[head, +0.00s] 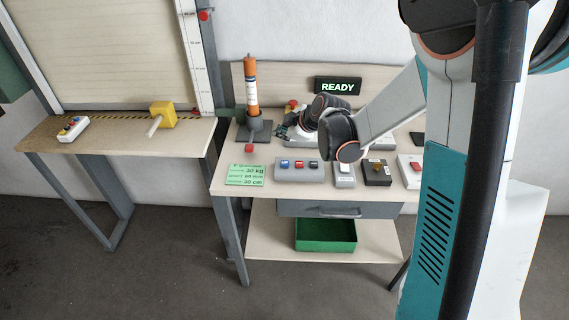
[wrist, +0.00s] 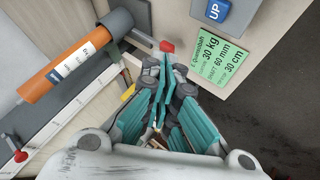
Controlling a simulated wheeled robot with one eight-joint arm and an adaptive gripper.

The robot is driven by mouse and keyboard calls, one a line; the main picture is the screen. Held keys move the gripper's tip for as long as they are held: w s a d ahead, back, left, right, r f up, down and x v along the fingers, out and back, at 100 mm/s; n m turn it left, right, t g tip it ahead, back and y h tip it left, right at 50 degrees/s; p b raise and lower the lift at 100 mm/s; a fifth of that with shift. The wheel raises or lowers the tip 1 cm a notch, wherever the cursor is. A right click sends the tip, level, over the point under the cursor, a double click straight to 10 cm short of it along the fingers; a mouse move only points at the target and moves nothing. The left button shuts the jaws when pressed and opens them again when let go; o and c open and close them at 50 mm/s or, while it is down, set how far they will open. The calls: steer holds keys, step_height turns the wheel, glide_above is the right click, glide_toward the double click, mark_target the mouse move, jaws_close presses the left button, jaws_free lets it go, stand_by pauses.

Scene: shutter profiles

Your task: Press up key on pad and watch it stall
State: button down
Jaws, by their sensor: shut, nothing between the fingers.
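The grey key pad (head: 299,174) lies on the right bench with a row of blue and red keys. In the head view my gripper (head: 284,131) is above the bench behind the pad, partly hidden by my arm.
A READY display (head: 338,86) stands at the back. An orange tube motor (head: 251,84) stands upright in a holder, left of my gripper. A green card (head: 245,175), a red knob (head: 249,148) and several small boxes surround the pad. A green bin (head: 325,235) sits below.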

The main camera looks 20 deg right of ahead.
mark_target(283, 164)
steer(key=shift+f+b, duration=2.95)
steer(key=shift+f, duration=1.3)
steer(key=shift+f+b, duration=0.4)
steer(key=shift+f+b, duration=0.45)
steer(key=shift+r, duration=0.1)
steer(key=shift+r+p, duration=0.6)
steer(key=shift+r, duration=0.25)
steer(key=shift+r+p, duration=1.65)
steer(key=shift+r, duration=0.85)
